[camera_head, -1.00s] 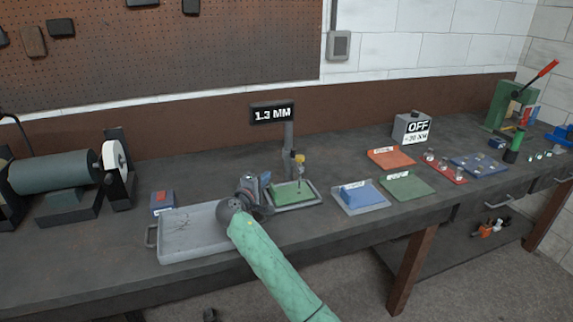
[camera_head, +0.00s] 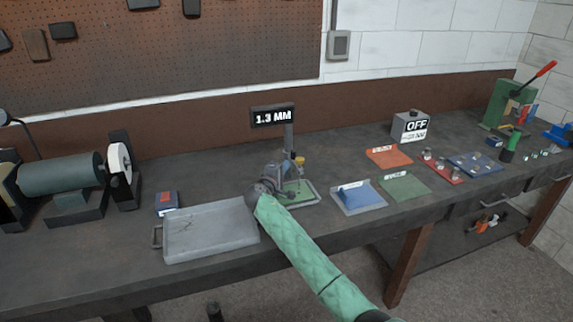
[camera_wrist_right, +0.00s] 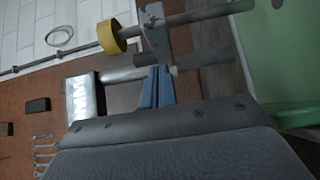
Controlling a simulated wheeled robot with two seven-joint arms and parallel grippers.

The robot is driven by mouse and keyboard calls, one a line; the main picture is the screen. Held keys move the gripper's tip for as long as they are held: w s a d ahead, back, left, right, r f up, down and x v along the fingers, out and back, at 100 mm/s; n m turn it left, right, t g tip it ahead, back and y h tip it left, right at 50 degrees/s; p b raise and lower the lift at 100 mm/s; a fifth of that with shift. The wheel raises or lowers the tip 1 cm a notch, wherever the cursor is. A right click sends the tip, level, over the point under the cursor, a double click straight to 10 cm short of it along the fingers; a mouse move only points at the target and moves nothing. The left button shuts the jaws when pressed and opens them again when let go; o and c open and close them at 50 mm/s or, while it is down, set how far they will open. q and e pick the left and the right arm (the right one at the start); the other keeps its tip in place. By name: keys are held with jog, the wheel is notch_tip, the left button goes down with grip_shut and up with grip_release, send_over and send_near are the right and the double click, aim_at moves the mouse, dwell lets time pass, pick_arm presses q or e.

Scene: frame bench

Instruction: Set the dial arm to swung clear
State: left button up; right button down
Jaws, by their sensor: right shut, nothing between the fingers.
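The gauge stand has a grey post (camera_head: 289,138) and a sign (camera_head: 273,117) reading 1.3 MM. Its dial arm, with a yellow round part (camera_head: 299,160), sits low over the green piece (camera_head: 299,189) in a grey tray. In the right wrist view the yellow part (camera_wrist_right: 112,37) and grey bracket (camera_wrist_right: 168,40) show close up. My right gripper (camera_head: 279,171) is shut and empty beside the dial arm. In the wrist view its blue fingers (camera_wrist_right: 157,76) lie at the bracket; I cannot tell whether they touch. My left gripper is not in view.
An empty grey tray (camera_head: 212,232) lies left of the stand. A blue piece in a tray (camera_head: 359,197), green mat (camera_head: 405,186), orange mat (camera_head: 390,156) and OFF box (camera_head: 410,126) stand right. A roller machine (camera_head: 62,176) stands far left.

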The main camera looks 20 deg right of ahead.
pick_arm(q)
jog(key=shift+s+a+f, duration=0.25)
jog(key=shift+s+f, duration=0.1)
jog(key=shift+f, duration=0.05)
pick_arm(e)
jog(key=shift+d, duration=0.4)
jog(key=shift+d+f, duration=0.1)
jog(key=shift+d, duration=0.05)
